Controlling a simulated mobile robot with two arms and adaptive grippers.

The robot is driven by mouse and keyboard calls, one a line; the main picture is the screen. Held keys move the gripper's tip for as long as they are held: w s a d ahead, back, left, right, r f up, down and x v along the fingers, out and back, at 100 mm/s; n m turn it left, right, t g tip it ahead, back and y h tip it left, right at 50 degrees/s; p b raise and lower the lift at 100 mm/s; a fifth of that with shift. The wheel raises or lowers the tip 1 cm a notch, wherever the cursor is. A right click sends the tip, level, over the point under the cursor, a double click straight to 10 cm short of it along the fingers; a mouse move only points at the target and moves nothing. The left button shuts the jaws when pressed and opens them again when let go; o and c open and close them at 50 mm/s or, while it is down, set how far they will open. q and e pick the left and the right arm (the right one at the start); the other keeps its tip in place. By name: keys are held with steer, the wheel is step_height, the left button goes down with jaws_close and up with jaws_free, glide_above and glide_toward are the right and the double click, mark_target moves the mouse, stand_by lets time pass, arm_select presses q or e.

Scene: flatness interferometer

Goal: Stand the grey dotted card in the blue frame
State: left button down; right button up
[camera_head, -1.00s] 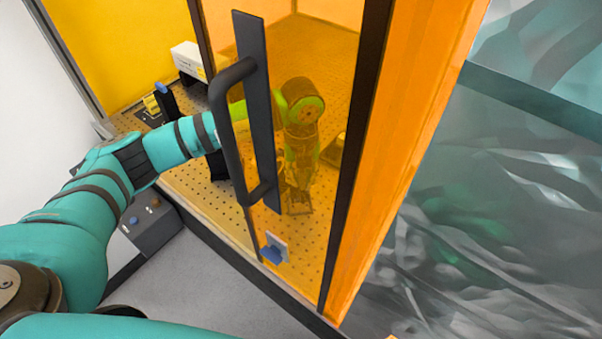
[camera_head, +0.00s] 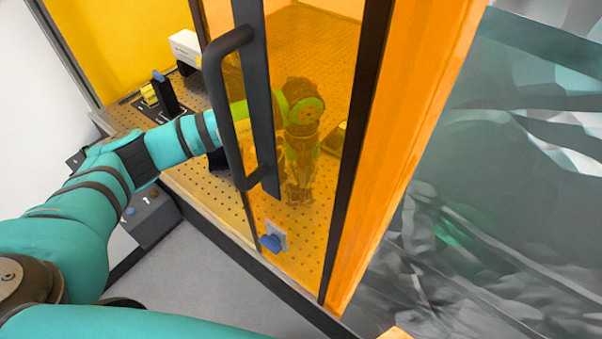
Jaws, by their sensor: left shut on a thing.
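My left arm comes in from the left and reaches behind an orange see-through panel. My left gripper (camera_head: 299,194) shows dimly through it, low over the perforated board (camera_head: 215,188). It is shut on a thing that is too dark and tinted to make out. I cannot pick out the grey dotted card or a blue frame for certain. A small blue part on a pale plate (camera_head: 271,242) shows near the panel's lower edge. My right gripper is not in view.
A large dark handle (camera_head: 219,105) stands out from the orange panel, close to my left forearm. A black post with a blue top (camera_head: 164,95), yellow pieces (camera_head: 149,95) and a white box (camera_head: 187,46) stand at the back left. A grey control box (camera_head: 150,218) sits below my arm.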

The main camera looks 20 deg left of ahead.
arm_select(q)
steer(key=shift+f+b, duration=0.35)
steer(key=c, duration=1.3)
jaws_free()
steer(key=shift+r, duration=0.15)
steer(key=shift+r+p, duration=0.55)
steer(key=shift+r, duration=0.2)
steer(key=shift+r+p, duration=1.25)
steer(key=shift+r, duration=1.4)
